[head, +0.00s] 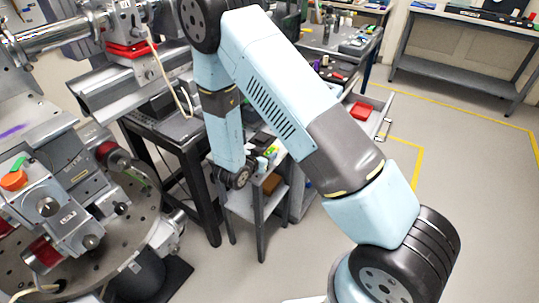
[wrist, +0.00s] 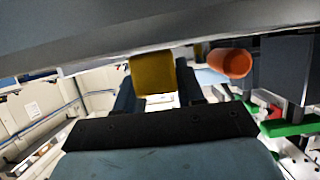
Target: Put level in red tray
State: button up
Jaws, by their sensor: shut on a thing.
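My gripper (wrist: 157,92) shows in the wrist view, with its dark fingers on either side of a yellow block-like thing (wrist: 153,73). It is shut on this thing, which looks like the level; only part of it shows. In the head view my arm reaches down by a small grey cart, and the gripper and level cannot be made out there. A bright red object, probably the red tray (head: 361,112), lies in a pulled-out drawer right of the arm. It is apart from the gripper.
A large grey surface (wrist: 120,30) crosses the top of the wrist view, close to the gripper. An orange cylinder (wrist: 231,62) is to the right. The cart's shelf (head: 246,203) holds a brown box (head: 271,183). Beamline equipment (head: 70,215) crowds the left; floor at right is clear.

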jog(key=shift+f, duration=0.1)
jog(key=o, duration=0.9)
jog(key=shift+c, duration=0.2)
jog(key=v, duration=1.2)
